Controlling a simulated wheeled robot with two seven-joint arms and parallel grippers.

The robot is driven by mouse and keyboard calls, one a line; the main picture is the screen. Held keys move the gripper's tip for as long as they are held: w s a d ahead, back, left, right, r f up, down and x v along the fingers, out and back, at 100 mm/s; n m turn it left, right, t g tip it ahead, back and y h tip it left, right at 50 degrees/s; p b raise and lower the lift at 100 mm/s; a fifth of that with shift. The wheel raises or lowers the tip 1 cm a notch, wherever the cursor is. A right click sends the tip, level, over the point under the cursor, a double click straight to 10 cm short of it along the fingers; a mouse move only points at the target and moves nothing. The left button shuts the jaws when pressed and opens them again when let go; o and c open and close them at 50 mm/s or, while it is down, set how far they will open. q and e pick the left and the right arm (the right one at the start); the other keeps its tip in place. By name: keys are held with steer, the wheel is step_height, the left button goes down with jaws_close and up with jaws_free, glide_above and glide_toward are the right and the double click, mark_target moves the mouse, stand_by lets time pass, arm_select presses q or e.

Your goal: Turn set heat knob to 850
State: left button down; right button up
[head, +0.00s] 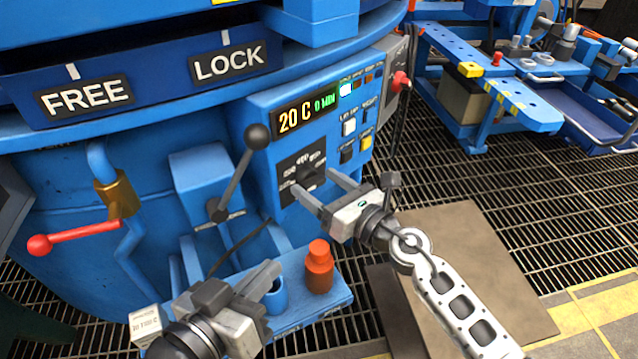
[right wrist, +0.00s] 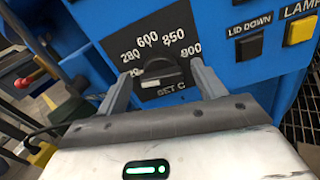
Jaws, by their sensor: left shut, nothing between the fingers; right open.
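In the head view the dial plate (head: 290,172) is on the blue control panel, below a display (head: 305,112) reading 20 C and 0 MIN. My right gripper (head: 316,182) is open at the dial; in the right wrist view its fingers (right wrist: 160,78) stand on either side of the knob, contact unclear. My left gripper (head: 270,277) is shut and empty, low by the blue shelf.
An orange bottle (head: 319,268) stands on the blue shelf (head: 318,302), close to my left gripper. A black-knobbed lever (head: 238,170) rises left of the dial. Panel buttons (head: 349,127) sit right of it. A red-handled valve (head: 85,232) is farther left.

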steer(key=shift+w+a, duration=0.25)
steer(key=shift+a, duration=0.05)
steer(key=c, duration=1)
